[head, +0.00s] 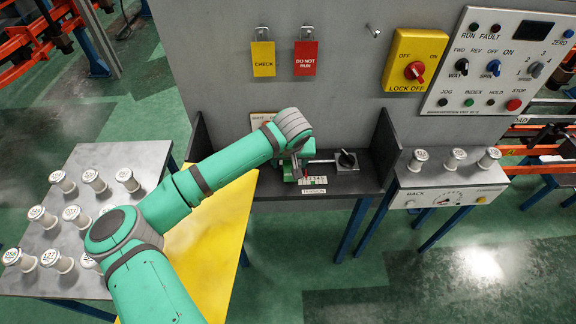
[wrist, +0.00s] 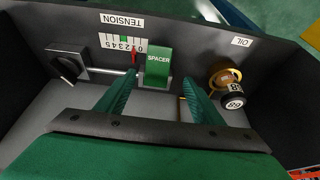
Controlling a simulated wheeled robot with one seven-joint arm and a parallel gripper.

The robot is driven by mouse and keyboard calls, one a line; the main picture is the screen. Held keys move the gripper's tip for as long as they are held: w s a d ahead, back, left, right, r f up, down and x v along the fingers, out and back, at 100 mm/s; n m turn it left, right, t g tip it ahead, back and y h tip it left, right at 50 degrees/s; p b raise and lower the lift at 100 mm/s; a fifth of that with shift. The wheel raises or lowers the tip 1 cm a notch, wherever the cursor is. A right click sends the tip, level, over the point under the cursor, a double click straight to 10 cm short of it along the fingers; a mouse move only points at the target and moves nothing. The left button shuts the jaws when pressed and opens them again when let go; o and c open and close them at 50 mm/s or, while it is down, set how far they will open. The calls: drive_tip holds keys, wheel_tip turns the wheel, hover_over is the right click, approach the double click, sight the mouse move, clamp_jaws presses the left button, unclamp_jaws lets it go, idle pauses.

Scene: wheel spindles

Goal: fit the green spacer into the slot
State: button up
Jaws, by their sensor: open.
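The green spacer (wrist: 157,64), a block lettered SPACER, stands in the dark bay beside the end of a metal rod (wrist: 108,71). My gripper (wrist: 161,84) is open, with its two green fingers apart on either side of the spacer's near end. I cannot tell whether either finger touches it. In the head view my gripper (head: 297,168) is down inside the bay, and my arm hides much of this spot. I cannot make out the slot clearly; the spacer and fingers cover that area.
A black knob (wrist: 67,65) sits at the rod's other end. A TENSION scale (wrist: 124,41) with a red pointer (wrist: 134,57) is close to the spacer. An oil cup (wrist: 226,78) and a numbered spool (wrist: 233,101) stand right. Bay walls (head: 387,145) enclose the sides.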

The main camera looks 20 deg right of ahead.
sight(291, 167)
drive_tip(key=shift+s+x, duration=0.15)
drive_tip(key=shift+x, duration=1.95)
drive_tip(key=shift+s+x, duration=0.1)
drive_tip(key=shift+x, duration=2)
drive_tip(key=shift+d, duration=0.15)
drive_tip(key=c, duration=1.3)
drive_tip(key=shift+r, duration=0.25)
drive_tip(key=r, duration=0.3)
drive_tip(key=shift+s+d+r, duration=0.1)
drive_tip(key=shift+s, duration=0.2)
drive_tip(key=s+r, duration=0.3)
drive_tip(key=s, duration=0.1)
drive_tip(key=s+r, duration=0.3)
drive_tip(key=s, duration=0.2)
drive_tip(key=s+r, duration=0.3)
drive_tip(key=s, duration=0.1)
drive_tip(key=shift+s+d+r, duration=0.1)
drive_tip(key=shift+s+d, duration=0.1)
drive_tip(key=shift+d, duration=0.1)
